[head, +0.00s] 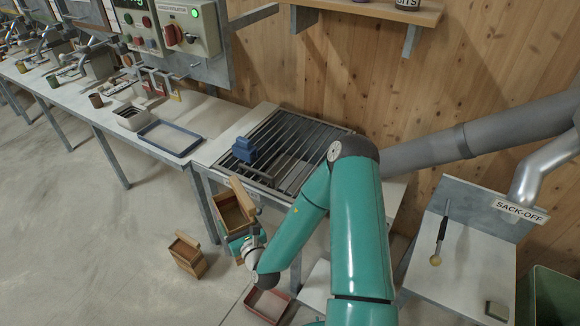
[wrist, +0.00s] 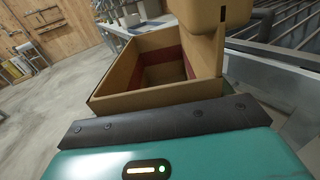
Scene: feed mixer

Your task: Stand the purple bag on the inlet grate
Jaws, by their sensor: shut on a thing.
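I see no clearly purple bag. A small dark-blue bag-like item (head: 245,150) stands on the left part of the inlet grate (head: 300,150) in the head view. My gripper (head: 243,238) is low in front of the grate's left corner, below its level. It is shut on an open brown box (head: 230,218) with a tall raised side. In the wrist view the box (wrist: 120,102) lies just past the dark edge of my gripper; its inside is empty and has a red band. The fingertips and exact grip are hidden.
Another brown box (head: 188,255) and a red tray (head: 267,305) are on the floor nearby. A blue-rimmed tray (head: 171,137) lies on the long bench to the left. The sack-off stand (head: 465,240) is at the right. Much of the grate is clear.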

